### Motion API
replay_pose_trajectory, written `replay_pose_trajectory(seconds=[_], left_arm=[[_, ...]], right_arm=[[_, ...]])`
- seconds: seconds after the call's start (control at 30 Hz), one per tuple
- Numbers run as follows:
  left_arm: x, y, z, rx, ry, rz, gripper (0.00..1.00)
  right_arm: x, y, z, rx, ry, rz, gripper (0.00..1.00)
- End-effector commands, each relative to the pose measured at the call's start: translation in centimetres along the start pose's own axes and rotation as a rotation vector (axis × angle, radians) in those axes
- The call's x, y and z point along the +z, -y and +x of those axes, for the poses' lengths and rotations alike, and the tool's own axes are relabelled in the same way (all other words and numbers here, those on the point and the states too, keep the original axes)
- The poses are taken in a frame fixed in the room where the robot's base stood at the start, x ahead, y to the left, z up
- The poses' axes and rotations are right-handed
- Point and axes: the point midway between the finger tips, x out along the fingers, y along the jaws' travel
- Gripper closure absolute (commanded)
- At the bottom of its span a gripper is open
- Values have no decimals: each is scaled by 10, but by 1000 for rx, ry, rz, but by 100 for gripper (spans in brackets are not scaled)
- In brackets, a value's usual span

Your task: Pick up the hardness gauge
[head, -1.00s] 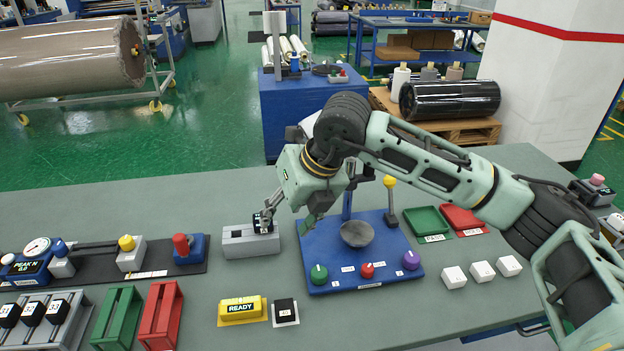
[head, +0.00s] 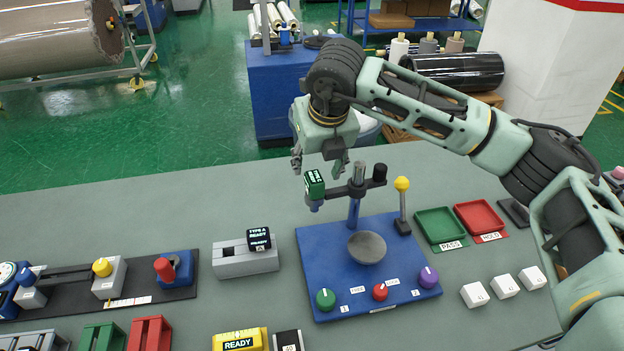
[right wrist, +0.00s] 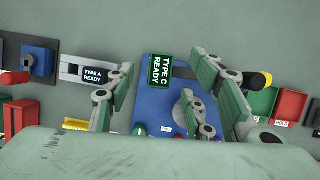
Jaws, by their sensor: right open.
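Two gauges show. A black gauge marked "TYPE A READY" (head: 259,239) sits in a grey block holder (head: 246,262); it also shows in the right wrist view (right wrist: 97,75). A green gauge marked "TYPE C READY" (head: 314,184) hangs on the arm of a blue stand (head: 330,256), and its label faces up in the right wrist view (right wrist: 160,70). My right gripper (head: 319,166) is open and empty, above and just behind the green gauge. In the right wrist view its fingers (right wrist: 158,112) spread either side of the stand. My left gripper is not in view.
The stand carries a grey dish (head: 367,247), a post and a yellow-knobbed lever (head: 402,190). A yellow READY box (head: 240,341) is near the front. The table's back left is clear.

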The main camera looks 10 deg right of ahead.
Motion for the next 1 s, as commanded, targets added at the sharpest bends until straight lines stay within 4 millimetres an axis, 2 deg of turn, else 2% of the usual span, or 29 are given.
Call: replay_pose_trajectory(seconds=[0.2,0.33,0.5,0.73,1.0], left_arm=[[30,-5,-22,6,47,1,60],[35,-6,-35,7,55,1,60],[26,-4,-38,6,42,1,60],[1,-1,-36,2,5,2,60],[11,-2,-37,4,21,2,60]], right_arm=[[-2,2,22,-2,-3,-2,52],[-4,3,42,-1,-4,-1,52],[-4,3,60,1,0,-1,52],[-4,2,62,1,1,-2,52],[-4,2,62,1,1,-2,74]])
